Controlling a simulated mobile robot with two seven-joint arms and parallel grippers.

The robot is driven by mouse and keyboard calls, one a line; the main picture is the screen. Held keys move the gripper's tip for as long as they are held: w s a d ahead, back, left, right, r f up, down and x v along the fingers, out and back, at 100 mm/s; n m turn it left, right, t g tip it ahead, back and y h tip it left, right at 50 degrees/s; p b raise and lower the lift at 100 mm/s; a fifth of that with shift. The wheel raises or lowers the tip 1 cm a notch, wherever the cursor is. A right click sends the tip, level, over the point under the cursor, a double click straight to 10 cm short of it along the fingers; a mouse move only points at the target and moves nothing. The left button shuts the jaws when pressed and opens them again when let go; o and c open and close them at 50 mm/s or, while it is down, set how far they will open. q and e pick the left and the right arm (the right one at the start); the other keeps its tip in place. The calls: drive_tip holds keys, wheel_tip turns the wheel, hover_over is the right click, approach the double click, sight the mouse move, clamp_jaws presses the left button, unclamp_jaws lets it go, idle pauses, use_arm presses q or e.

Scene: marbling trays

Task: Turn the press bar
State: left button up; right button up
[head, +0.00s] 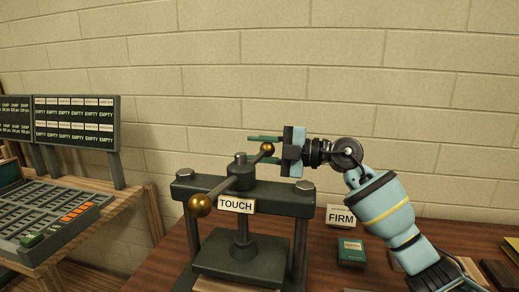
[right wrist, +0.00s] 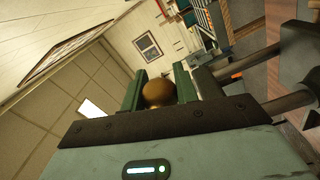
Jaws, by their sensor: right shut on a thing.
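The press (head: 246,266) is a dark green frame with a screw column on the wooden table. Its press bar (head: 221,189) crosses the top of the screw at a slant, with a brass ball on each end. The near ball (head: 200,205) is free, at the front left. My right gripper (head: 261,148) reaches in from the right and is shut at the far ball (head: 267,149). In the right wrist view this ball (right wrist: 159,93) sits between the two green fingers. My left gripper is not in view.
A "TOUCH" sign (head: 236,205) is on the press front. A "FIRM" sign (head: 340,217) and a small green box (head: 351,252) stand to its right. A keypad console (head: 45,220) and display boards (head: 75,122) are at the left. A brick wall is behind.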

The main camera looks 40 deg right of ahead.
clamp_jaws()
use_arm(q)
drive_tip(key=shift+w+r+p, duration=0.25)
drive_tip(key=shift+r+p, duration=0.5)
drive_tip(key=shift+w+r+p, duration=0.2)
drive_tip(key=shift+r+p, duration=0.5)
use_arm(e)
drive_tip(key=shift+w+a+n+g+y, duration=0.65)
drive_tip(key=shift+n+g+y, duration=0.15)
drive_tip(key=shift+g+y, duration=0.1)
drive_tip(key=shift+w+a+n+g+y, duration=0.5)
drive_tip(key=shift+w+n+g+y, duration=0.1)
drive_tip(key=shift+n+g+y, duration=0.25)
drive_tip(key=o, duration=1)
unclamp_jaws()
drive_tip(key=shift+c, duration=0.2)
